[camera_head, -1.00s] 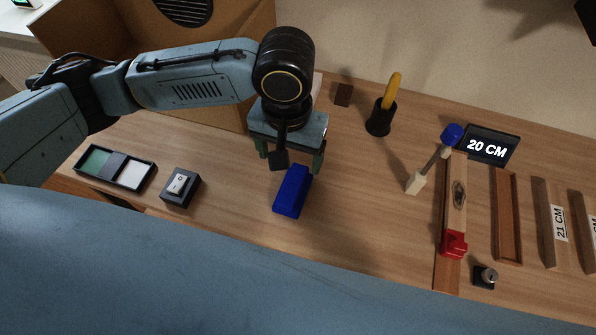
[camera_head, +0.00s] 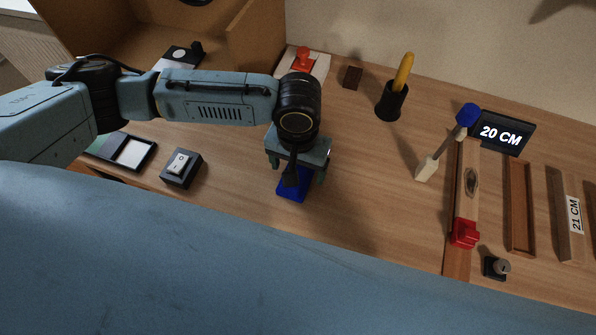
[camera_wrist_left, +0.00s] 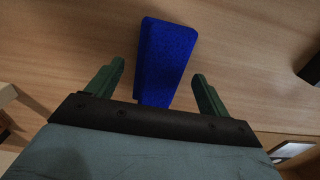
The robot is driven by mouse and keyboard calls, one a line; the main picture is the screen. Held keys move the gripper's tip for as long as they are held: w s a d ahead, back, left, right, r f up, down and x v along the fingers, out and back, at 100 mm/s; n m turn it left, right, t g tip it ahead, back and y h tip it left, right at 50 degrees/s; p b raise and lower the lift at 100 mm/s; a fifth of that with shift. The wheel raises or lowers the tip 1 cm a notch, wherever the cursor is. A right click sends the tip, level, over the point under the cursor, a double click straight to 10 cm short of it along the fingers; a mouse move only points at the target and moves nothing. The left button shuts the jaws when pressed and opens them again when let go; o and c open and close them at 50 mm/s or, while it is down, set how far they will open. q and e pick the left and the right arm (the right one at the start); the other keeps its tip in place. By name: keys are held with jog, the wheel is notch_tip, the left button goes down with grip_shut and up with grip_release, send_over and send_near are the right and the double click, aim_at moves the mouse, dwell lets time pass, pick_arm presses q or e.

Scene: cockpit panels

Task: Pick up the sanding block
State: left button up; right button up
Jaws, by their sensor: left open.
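The sanding block is a blue oblong block (camera_head: 292,188) on the wooden bench, partly hidden by my left gripper in the head view. In the left wrist view the blue block (camera_wrist_left: 166,58) lies between the two green fingers, with a gap on each side. My left gripper (camera_head: 298,172) is open, pointing down over the block; its fingers also show in the left wrist view (camera_wrist_left: 158,82). I cannot tell the exact height of the fingertips over the bench. My right gripper is not in view.
A black box with a white switch (camera_head: 181,167) and a black two-part tray (camera_head: 133,153) sit left of the block. A black cup with a yellow handle (camera_head: 391,101) stands behind right. A wooden rail with a red clamp (camera_head: 464,234) and "20 CM" display (camera_head: 502,134) are at right.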

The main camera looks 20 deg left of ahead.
pick_arm(q)
jog(key=c, duration=1.1)
notch_tip(320, 180, up, 9)
jog(key=shift+r+p, duration=0.15)
jog(key=shift+p, duration=1.05)
jog(key=shift+r, duration=0.45)
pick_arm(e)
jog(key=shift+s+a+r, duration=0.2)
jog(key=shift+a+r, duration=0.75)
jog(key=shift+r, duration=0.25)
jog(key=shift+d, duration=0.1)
